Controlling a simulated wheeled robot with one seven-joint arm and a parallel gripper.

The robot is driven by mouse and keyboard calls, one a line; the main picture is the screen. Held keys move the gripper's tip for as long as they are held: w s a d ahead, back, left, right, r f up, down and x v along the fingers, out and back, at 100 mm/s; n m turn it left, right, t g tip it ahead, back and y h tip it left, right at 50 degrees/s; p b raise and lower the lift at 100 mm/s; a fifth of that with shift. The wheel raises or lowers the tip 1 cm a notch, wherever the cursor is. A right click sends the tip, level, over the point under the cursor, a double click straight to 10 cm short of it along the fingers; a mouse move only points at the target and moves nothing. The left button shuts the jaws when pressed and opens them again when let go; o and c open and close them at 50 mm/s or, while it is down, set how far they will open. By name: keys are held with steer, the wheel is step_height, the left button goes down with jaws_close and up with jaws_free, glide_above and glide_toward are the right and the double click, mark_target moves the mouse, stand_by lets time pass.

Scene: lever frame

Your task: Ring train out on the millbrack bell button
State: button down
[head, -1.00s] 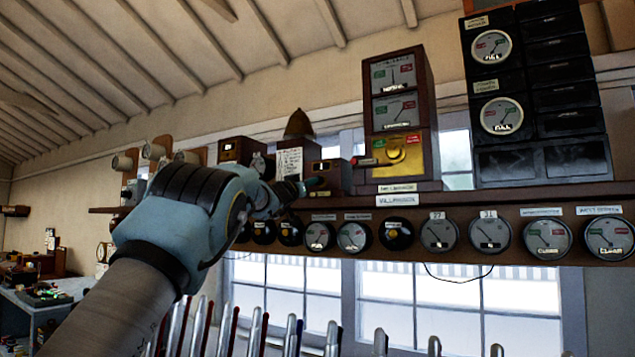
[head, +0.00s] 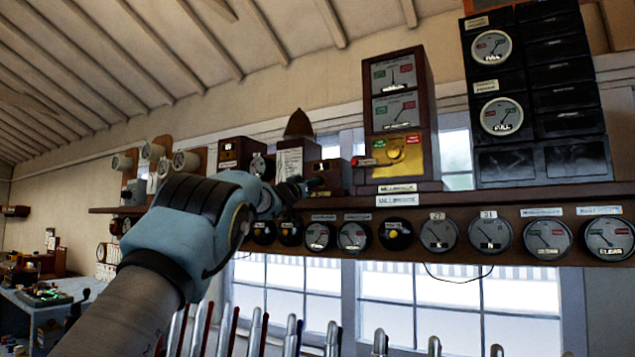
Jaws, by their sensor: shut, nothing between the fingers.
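The small wooden bell box (head: 335,172) stands on the shelf, just left of the tall wooden block instrument (head: 400,95). A pale label (head: 397,200) on the shelf edge below the instrument carries a name too blurred to read surely. My gripper (head: 314,184) is shut and empty, its tips at the front left of the bell box. I cannot tell whether they touch it. No button can be made out on the box; the gripper may cover it.
A row of round dials (head: 355,236) runs along the shelf front beneath. Black instrument cases (head: 570,85) stand at the right. Lever tops (head: 333,335) rise along the bottom, before the windows.

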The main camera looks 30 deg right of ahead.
steer(key=shift+s+a+b, duration=0.25)
steer(key=shift+a+b, duration=0.2)
steer(key=shift+b, duration=0.15)
stand_by(0.3)
stand_by(1.0)
steer(key=shift+w+d, duration=0.1)
steer(key=shift+d, duration=0.05)
stand_by(2.9)
